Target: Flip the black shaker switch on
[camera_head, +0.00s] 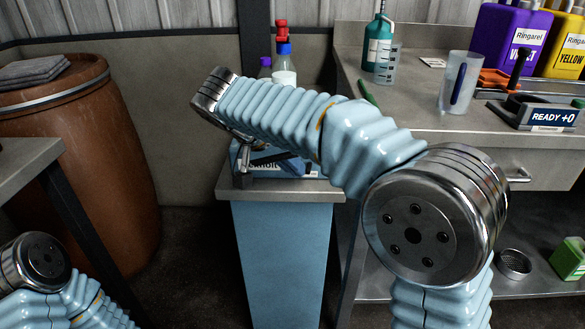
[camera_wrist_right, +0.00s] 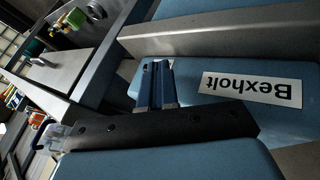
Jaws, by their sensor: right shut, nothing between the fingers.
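The blue shaker body (camera_head: 312,169) sits on a pedestal in the head view, mostly hidden by my right arm. Its white "Bexholt" label (camera_wrist_right: 252,88) shows upside down in the right wrist view. My right gripper (camera_wrist_right: 157,64) is shut and empty, its two blue fingers together, with the tips at the shaker's blue face. A small dark spot with a pale mark (camera_wrist_right: 145,67) is beside the fingertips; I cannot tell whether it is the black switch, or whether the fingers touch it. My left gripper is out of view.
A steel bench (camera_head: 420,115) at the right holds a beaker (camera_head: 459,82), a green bottle (camera_head: 377,42) and a "READY +0" device (camera_head: 545,113). Bottles (camera_head: 284,70) stand behind my right arm. A brown barrel (camera_head: 85,170) is at the left.

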